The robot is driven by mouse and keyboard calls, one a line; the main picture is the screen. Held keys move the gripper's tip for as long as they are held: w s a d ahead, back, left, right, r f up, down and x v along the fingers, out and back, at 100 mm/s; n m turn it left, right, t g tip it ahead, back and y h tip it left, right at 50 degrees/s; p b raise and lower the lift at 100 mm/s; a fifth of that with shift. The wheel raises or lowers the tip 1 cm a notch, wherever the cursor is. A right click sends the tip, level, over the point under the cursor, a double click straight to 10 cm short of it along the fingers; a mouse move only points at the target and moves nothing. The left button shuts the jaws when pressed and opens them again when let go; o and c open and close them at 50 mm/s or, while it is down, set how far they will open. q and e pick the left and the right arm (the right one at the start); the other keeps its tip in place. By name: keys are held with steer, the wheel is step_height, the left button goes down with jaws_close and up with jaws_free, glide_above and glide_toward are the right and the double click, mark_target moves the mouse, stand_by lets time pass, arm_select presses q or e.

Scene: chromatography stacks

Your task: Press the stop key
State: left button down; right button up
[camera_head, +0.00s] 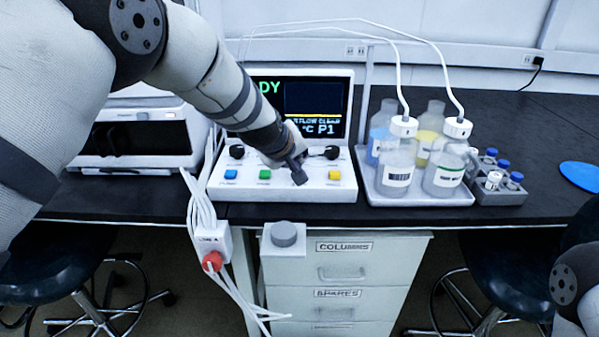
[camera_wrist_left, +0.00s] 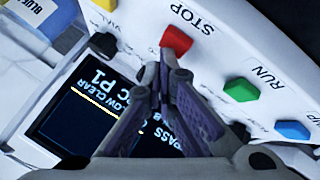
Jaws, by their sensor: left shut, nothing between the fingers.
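The red stop key (camera_wrist_left: 176,42) shows in the left wrist view beside the printed word STOP, on the sloped front of the white control unit (camera_head: 233,190). In the head view my gripper hides this key. My left gripper (camera_head: 299,177) is shut and empty, pointing down over the key row between the green and yellow keys. In the left wrist view its closed fingertips (camera_wrist_left: 167,58) lie at the edge of the red key. I cannot tell whether they touch it. My right gripper is not in view.
Blue (camera_head: 231,174), green (camera_head: 265,174) and yellow (camera_head: 335,175) keys flank the spot. Black knobs (camera_head: 331,153) and a screen (camera_head: 313,98) sit behind. A bottle tray (camera_head: 417,198) stands to the right. A red button (camera_head: 212,261) hangs on cables in front.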

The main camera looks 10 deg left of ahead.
arm_select(q)
steer(key=shift+r, duration=0.55)
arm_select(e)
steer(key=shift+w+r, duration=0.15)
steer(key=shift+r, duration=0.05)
arm_select(q)
steer(key=shift+r+p, duration=0.75)
steer(key=shift+r, duration=1.85)
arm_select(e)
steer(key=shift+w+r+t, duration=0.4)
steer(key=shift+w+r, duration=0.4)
arm_select(q)
steer(key=shift+f, duration=0.1)
